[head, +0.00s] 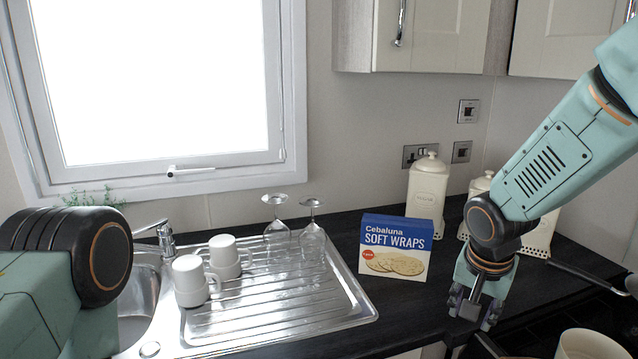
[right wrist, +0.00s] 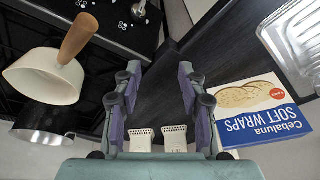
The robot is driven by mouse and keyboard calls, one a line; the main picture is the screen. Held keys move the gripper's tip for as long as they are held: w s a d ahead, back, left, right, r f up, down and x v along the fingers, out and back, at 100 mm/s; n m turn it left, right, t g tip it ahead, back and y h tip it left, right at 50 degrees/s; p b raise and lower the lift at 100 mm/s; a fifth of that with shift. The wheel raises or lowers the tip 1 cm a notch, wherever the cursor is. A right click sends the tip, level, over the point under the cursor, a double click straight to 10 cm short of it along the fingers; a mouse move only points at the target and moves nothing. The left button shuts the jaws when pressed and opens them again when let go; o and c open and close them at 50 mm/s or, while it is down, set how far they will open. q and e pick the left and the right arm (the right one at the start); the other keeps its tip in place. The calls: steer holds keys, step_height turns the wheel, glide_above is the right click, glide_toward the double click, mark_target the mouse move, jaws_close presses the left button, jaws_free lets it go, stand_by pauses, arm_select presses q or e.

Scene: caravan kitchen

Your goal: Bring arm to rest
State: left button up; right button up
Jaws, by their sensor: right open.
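My right arm reaches in from the right in the head view, bent downward at the wrist. Its gripper (head: 474,312) is open and empty above the dark worktop (head: 400,318), to the right of the soft wraps box (head: 396,248). In the right wrist view the open fingers (right wrist: 158,80) stand apart with bare dark worktop showing between them. The box (right wrist: 258,108) shows beside the fingers there, apart from them. My left arm shows at the lower left of the head view, but its gripper is out of view.
White canisters (head: 427,190) stand against the back wall, partly behind my right arm. A cream pan (right wrist: 45,75) with a wooden handle sits by the hob. The steel drainer (head: 300,312) holds white cups (head: 190,280) and upturned glasses (head: 312,240). Worktop in front of the box is clear.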

steer(key=s+a+f+n+t+y+b, duration=0.1)
steer(key=s+a+f+n+y+b, duration=0.2)
steer(key=f, duration=0.8)
steer(key=s+a+f+n+h+b, duration=0.15)
steer(key=s+f+n, duration=0.35)
steer(key=s+f, duration=0.95)
steer(key=s+f+g+b, duration=0.1)
steer(key=s+f, duration=0.3)
steer(key=s, duration=0.4)
steer(key=s+f+g+b, duration=0.2)
steer(key=s+f, duration=0.2)
steer(key=s, duration=0.4)
steer(key=shift+f+m+g, duration=0.3)
steer(key=shift+g, duration=0.1)
steer(key=shift+d+r, duration=0.1)
steer(key=shift+r, duration=0.05)
